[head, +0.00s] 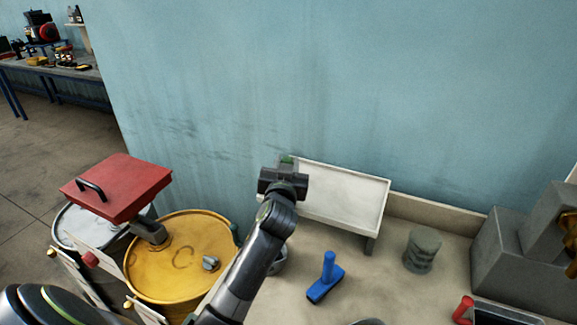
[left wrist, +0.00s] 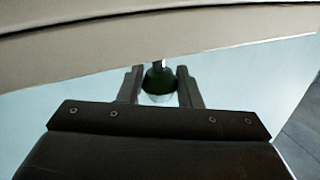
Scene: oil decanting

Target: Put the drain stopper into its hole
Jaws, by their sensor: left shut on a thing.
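My left gripper (head: 283,178) is at the left end of a white raised tray (head: 345,198), close to the wall. It is shut on a small green stopper (head: 287,160), mostly hidden behind the gripper in the head view. In the left wrist view the green stopper (left wrist: 158,84) sits between the two fingers (left wrist: 160,88), with a thin grey stem above it. A pale beige edge crosses just beyond the fingertips; whether the stopper touches it I cannot tell. I see no hole clearly. My right gripper is not in view.
A blue tool (head: 327,280) and a grey-green ribbed cylinder (head: 422,250) stand on the bench. A yellow drum (head: 180,250) stands left of my left arm, near a red lid (head: 120,187) with a black handle. Grey blocks (head: 505,255) stand at the right. The blue wall is close behind.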

